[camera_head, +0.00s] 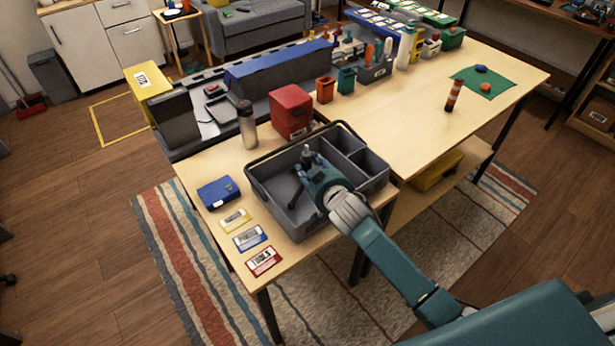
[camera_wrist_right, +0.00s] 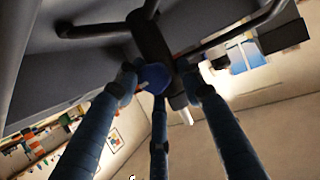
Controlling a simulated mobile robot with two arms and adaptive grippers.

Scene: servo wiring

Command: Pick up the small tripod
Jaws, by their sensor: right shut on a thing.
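The small tripod (camera_wrist_right: 152,42) is black with thin spread legs and fills the upper part of the right wrist view. My right gripper (camera_wrist_right: 160,92) has its blue fingers closed around the lower end of its column in that picture. In the head view, the right gripper (camera_head: 312,168) is inside the grey divided tote (camera_head: 262,184), over its large left compartment. A dark leg of the tripod (camera_head: 294,198) shows beside the gripper there. The hand hides most of the tripod, and I cannot tell whether it touches the tote floor. My left gripper is not in view.
A red box (camera_head: 291,110) and a grey bottle (camera_head: 246,124) stand behind the tote. A blue case (camera_head: 218,192) and several labelled cards (camera_head: 250,237) lie to its left. The tote's walls and dividers surround the hand. The table right of the tote (camera_head: 410,130) is mostly clear.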

